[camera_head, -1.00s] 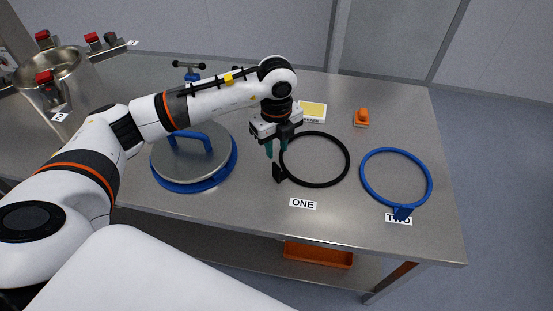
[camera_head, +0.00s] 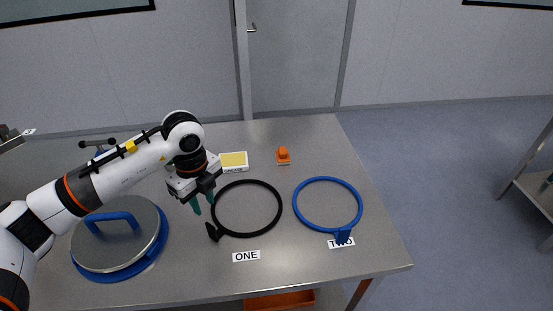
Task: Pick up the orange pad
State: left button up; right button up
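The orange pad (camera_head: 283,155) is a small orange block with a raised knob, lying near the back of the metal table, right of the yellow-and-white box. My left gripper (camera_head: 204,205) hangs over the table, left of the black ring, fingers pointing down. Its two dark green fingertips are apart, with nothing visible between them. It is left of and nearer than the orange pad, well apart from it. My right gripper is not in view.
A black ring (camera_head: 246,235) by label ONE and a blue ring (camera_head: 328,230) by label TWO lie on the table (camera_head: 320,265). A yellow-and-white box (camera_head: 234,161) is beside the pad. A round lid with a blue handle (camera_head: 118,240) is at left. The table's right side is clear.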

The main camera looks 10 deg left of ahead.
aim_at(282, 158)
jog(key=i+l, duration=0.15)
jog(key=l, duration=0.15)
jog(key=i+l, duration=0.15)
jog(key=l, duration=0.2)
jog(key=i+l, duration=0.15)
jog(key=l, duration=0.15)
jog(key=i+l, duration=0.15)
jog(key=l, duration=0.2)
jog(key=i+l+u, duration=0.1)
jog(key=l, duration=0.2)
jog(key=i, duration=0.05)
